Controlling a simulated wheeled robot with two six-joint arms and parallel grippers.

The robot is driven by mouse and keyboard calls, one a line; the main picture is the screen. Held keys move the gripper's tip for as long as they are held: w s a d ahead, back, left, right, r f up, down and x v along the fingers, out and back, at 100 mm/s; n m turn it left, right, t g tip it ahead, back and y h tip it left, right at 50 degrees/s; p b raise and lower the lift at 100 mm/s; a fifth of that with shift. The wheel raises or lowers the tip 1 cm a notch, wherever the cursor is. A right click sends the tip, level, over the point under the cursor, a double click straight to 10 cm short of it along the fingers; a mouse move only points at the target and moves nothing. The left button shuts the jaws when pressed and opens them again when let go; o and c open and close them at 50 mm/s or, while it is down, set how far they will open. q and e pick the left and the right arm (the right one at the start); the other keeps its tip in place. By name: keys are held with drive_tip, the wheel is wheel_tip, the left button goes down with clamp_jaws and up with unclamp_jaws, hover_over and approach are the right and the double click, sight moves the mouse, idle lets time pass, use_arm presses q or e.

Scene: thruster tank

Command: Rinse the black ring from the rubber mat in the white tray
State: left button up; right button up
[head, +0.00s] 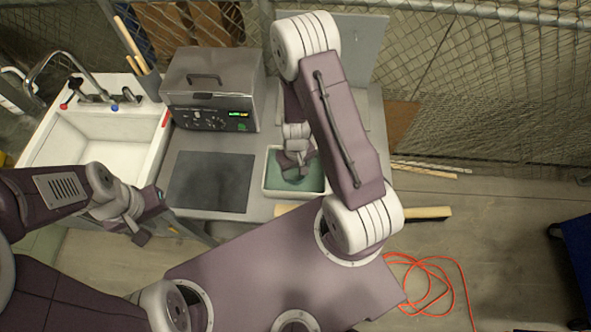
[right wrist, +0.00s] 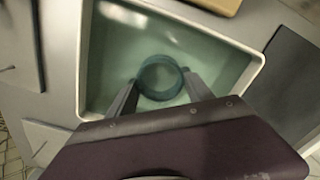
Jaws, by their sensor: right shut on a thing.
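The white tray (head: 290,195) stands on the grey bench and holds greenish liquid; its rim also frames the right wrist view (right wrist: 84,50). My right gripper (right wrist: 160,82) reaches down into the tray and is shut on the black ring (right wrist: 162,96). The ring looks dark teal, as if seen through the liquid, with one finger on each side. In the head view the ring is hidden under my right gripper (head: 297,172). The dark rubber mat (head: 212,182) lies flat and bare, left of the tray. My left gripper (head: 147,216) is open and empty near the bench's front left corner.
A metal box with a lid handle and green display (head: 212,90) stands behind the mat. A white sink (head: 105,140) with a tap is at left. Wooden handles stand in a holder (head: 148,82). An orange cable (head: 432,270) lies on the floor.

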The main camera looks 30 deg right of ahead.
drive_tip(key=shift+d, duration=0.1)
idle(0.4)
drive_tip(key=shift+s+d+b, duration=0.25)
drive_tip(key=shift+d+b, duration=0.1)
drive_tip(key=shift+b, duration=0.05)
drive_tip(key=shift+s+d, duration=0.2)
drive_tip(key=shift+d, duration=0.05)
drive_tip(key=shift+r, duration=0.1)
drive_tip(key=shift+w+a+p, duration=0.3)
drive_tip(key=shift+a+p, duration=0.05)
drive_tip(key=shift+a, duration=0.05)
drive_tip(key=shift+w+a, duration=0.15)
drive_tip(key=shift+a, duration=0.15)
